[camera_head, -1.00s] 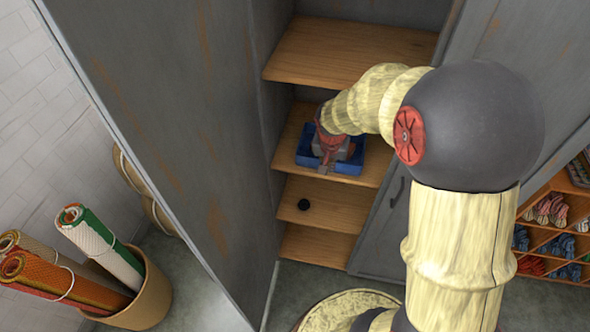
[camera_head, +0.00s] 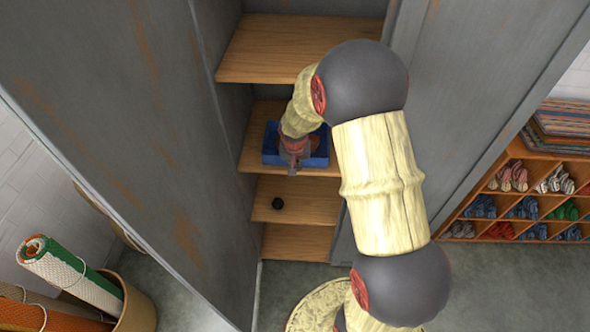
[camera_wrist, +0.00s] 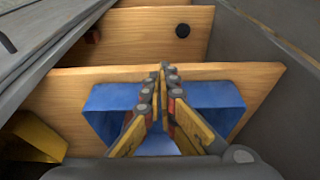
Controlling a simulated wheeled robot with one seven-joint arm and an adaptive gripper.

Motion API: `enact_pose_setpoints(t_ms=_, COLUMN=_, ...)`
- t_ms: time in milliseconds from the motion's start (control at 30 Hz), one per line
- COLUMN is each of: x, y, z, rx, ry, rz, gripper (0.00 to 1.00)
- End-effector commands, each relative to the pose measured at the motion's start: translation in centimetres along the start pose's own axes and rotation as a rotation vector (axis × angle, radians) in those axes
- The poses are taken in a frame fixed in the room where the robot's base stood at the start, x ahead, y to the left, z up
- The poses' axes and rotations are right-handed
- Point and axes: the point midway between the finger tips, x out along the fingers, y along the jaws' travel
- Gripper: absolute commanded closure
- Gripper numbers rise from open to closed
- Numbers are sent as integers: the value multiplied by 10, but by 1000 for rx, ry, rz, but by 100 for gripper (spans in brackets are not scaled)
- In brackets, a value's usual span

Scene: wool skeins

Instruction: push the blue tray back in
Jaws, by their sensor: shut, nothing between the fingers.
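The blue tray (camera_head: 270,150) sits on the middle wooden shelf (camera_head: 250,160) of a grey cabinet, close to the shelf's front edge. My arm and gripper hide much of it. Something orange-brown, too small to make out, shows inside its right part. My gripper (camera_head: 293,167) is shut and empty, pointing down in front of the tray's near side in the head view. In the wrist view the shut fingertips (camera_wrist: 163,72) reach the shelf's edge, with blue parts of the tray (camera_wrist: 108,100) on both sides. I cannot tell whether they touch it.
A wooden shelf (camera_head: 250,62) lies above the tray. A dark ball (camera_head: 277,203) rests on the shelf below. Cabinet side walls (camera_head: 225,125) flank the shelves closely. A basket (camera_head: 138,308) of rolled rugs stands left; a rack of skeins (camera_head: 515,205) stands right.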

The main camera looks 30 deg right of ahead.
Motion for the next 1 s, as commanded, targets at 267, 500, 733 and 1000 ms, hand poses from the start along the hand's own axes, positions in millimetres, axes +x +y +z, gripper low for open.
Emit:
enact_pose_setpoints(t_ms=267, x=4, y=0, z=-12, rx=0, ry=0, rz=0, gripper=100)
enact_pose_setpoints(t_ms=500, x=4, y=0, z=-12, rx=0, ry=0, rz=0, gripper=100)
enact_pose_setpoints(t_ms=733, x=11, y=0, z=-35, rx=2, ry=0, rz=0, gripper=100)
enact_pose_setpoints(t_ms=1000, x=24, y=0, z=-79, rx=1, ry=0, rz=0, gripper=100)
